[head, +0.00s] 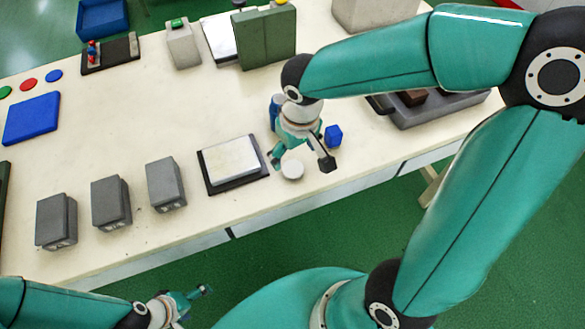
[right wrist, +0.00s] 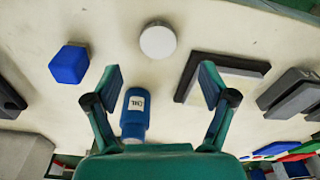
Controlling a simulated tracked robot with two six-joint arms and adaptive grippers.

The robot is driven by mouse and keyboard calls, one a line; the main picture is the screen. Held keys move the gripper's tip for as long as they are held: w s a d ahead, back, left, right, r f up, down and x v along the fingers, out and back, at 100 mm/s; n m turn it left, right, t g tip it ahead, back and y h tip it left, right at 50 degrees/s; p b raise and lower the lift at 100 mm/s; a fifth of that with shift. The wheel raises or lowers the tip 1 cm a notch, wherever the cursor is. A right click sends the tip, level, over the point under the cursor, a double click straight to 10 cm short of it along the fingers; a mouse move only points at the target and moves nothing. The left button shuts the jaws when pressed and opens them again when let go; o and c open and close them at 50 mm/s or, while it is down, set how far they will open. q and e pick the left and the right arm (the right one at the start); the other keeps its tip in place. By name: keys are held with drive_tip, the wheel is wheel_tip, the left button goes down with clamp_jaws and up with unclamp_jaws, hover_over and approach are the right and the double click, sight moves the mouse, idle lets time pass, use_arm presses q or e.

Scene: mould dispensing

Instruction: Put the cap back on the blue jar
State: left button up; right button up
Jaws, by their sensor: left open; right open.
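A blue jar (head: 276,107) with a white label stands on the table, partly hidden behind my right gripper (head: 299,164); the right wrist view shows this jar (right wrist: 134,112) between the finger bases. A white round disc (head: 292,170), which looks like the cap, lies flat on the table near the front edge. In the right wrist view the disc (right wrist: 158,41) is ahead of the open, empty fingertips (right wrist: 160,80), apart from them. I cannot tell whether the jar's top is bare. My left gripper (head: 198,299) is open and empty, off the table's front edge.
A small blue block (head: 333,136) is close to the right finger. A dark-framed pale plate (head: 209,180) lies left of the disc. Several grey blocks (head: 111,203) stand further left. A dark grey tray (head: 432,112) is at right.

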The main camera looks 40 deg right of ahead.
sight(293, 169)
drive_tip(key=shift+w+f, duration=0.1)
drive_tip(key=shift+f, duration=0.8)
drive_tip(key=shift+w+d+f, duration=0.1)
drive_tip(key=shift+w+f, duration=0.05)
drive_tip(key=shift+f, duration=1.15)
drive_tip(key=shift+w+d+f, duration=0.1)
drive_tip(key=shift+f, duration=1.2)
drive_tip(key=shift+a, duration=0.1)
drive_tip(key=c, duration=0.8)
